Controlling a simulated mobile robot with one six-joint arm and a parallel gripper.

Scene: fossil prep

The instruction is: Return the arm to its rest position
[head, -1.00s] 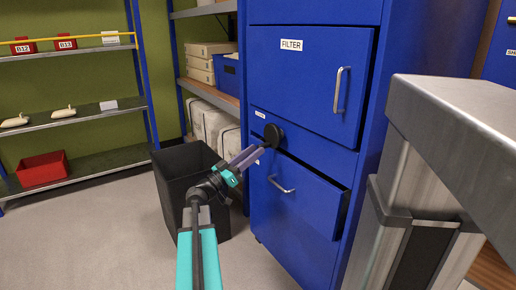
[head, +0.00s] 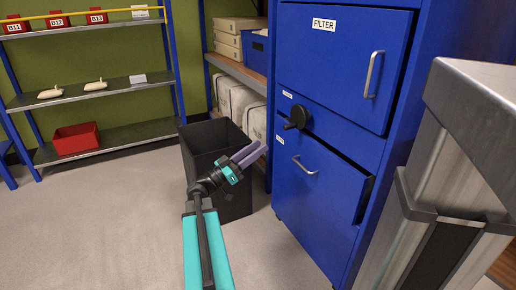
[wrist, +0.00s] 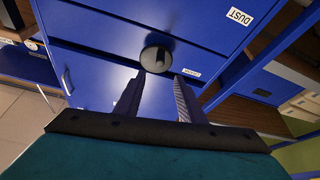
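My gripper (head: 252,153) is in front of the blue cabinet (head: 330,215), over the black bin's right side in the head view. Its two grey-purple fingers are apart with nothing between them. In the wrist view my gripper (wrist: 156,90) points toward a round black knob (wrist: 156,58) on the cabinet. The knob also shows in the head view (head: 299,117), with a clear gap between it and the fingertips. My teal arm reaches up from the bottom of the head view.
A black bin (head: 197,150) stands left of the cabinet, close to my arm. A grey metal post and worktop (head: 475,95) stand close on the right. Shelving (head: 100,92) with a red tray (head: 76,138) is at the back left. The floor at left is clear.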

